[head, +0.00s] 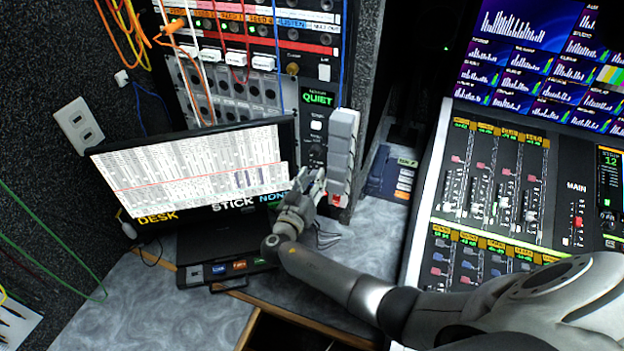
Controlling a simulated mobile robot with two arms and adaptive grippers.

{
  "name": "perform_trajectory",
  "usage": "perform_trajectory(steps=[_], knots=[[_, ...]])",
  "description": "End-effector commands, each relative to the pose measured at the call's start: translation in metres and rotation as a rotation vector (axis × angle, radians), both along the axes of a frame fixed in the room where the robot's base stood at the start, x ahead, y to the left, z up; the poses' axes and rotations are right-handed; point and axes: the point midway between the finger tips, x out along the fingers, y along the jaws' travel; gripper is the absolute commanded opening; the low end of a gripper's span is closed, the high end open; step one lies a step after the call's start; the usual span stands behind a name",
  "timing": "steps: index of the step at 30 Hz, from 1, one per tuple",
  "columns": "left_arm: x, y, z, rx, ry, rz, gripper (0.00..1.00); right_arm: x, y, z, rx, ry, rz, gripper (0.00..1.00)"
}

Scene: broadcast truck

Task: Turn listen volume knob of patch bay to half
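The patch bay (235,95) stands in the rack at the upper left, with rows of jacks, coloured cords and a strip with the word LISTEN (292,23). A narrow panel at its right shows a green QUIET display (318,98), a white button and a dark round knob (317,150) below. I cannot read which knob is the listen volume. My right gripper (312,178) is just below this dark knob, pointing up at the panel. Its fingers are small and partly overlap, so their opening and any contact are unclear. My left gripper is out of view.
A grey upright block (343,150) stands close right of my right gripper. A lit monitor (190,165) is close on its left. Cords hang over the patch bay. A mixing console (420,215) fills the right side. The grey desk (180,310) is clear at the front left.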

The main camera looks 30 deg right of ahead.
Motion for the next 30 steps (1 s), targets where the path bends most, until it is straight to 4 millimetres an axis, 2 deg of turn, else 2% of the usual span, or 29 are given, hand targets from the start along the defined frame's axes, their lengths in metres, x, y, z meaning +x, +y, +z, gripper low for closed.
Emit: perform_trajectory(steps=[1, 4, 11, 21, 30], knots=[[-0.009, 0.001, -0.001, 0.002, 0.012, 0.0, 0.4, 0.0, 0.0, 0.0, 0.0, 0.0, 0.0, 0.33], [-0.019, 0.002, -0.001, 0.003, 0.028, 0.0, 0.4, 0.0, 0.0, 0.0, 0.0, 0.0, 0.0, 0.3], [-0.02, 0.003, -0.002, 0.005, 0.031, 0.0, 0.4, 0.0, 0.0, 0.0, -0.001, -0.001, 0.0, 0.01], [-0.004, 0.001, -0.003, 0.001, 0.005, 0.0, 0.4, 0.0, 0.0, 0.0, -0.015, 0.014, 0.001, 0.0], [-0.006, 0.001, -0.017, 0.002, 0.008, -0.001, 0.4, 0.0, 0.001, -0.002, -0.118, 0.128, 0.001, 0.0]])
